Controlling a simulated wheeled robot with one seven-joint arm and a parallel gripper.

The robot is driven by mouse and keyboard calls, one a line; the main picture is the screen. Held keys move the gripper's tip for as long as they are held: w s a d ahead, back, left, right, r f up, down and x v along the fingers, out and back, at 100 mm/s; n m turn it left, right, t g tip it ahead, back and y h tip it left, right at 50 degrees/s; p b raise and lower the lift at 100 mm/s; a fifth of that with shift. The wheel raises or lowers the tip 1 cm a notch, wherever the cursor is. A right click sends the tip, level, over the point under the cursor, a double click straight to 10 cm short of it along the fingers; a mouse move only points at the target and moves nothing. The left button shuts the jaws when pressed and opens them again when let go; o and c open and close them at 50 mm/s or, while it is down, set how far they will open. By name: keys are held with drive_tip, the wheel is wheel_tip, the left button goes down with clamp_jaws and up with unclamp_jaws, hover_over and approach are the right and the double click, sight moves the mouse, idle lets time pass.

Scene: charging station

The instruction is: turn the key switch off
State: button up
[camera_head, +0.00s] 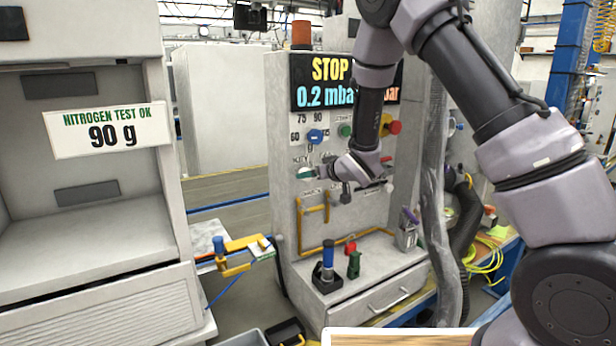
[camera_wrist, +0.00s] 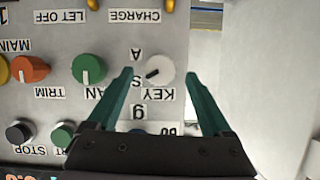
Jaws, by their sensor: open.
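The key switch (camera_wrist: 159,70) is a round white knob with a dark slot, next to an upside-down KEY label in the wrist view. Its dark mark points obliquely, toward the lower left of that view. My gripper (camera_wrist: 160,76) is open, with one teal finger on each side of the knob and gaps between. I cannot tell how deep the fingertips reach. In the head view my gripper (camera_head: 306,173) is at the left part of the panel front, and the key switch is not clearly visible there.
A green knob (camera_wrist: 89,69) and an orange knob (camera_wrist: 29,69) sit left of the key switch in the wrist view. The control cabinet (camera_head: 282,110) carries a STOP display (camera_head: 318,82) and a red button (camera_head: 393,127). A grey hose (camera_head: 436,200) hangs at its right.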

drive_tip(key=shift+x, duration=1.8)
clamp_jaws()
drive_tip(key=shift+h, duration=0.3)
drive_tip(key=n+t+h, duration=0.1)
drive_tip(key=n, duration=0.3)
drive_tip(key=shift+s+f+t+h, duration=0.1)
drive_tip(key=shift+t+h, duration=0.3)
drive_tip(key=n+t, duration=0.1)
drive_tip(key=n, duration=0.1)
drive_tip(key=n+t+h, duration=0.1)
drive_tip(key=n, duration=0.1)
drive_tip(key=shift+h, duration=0.3)
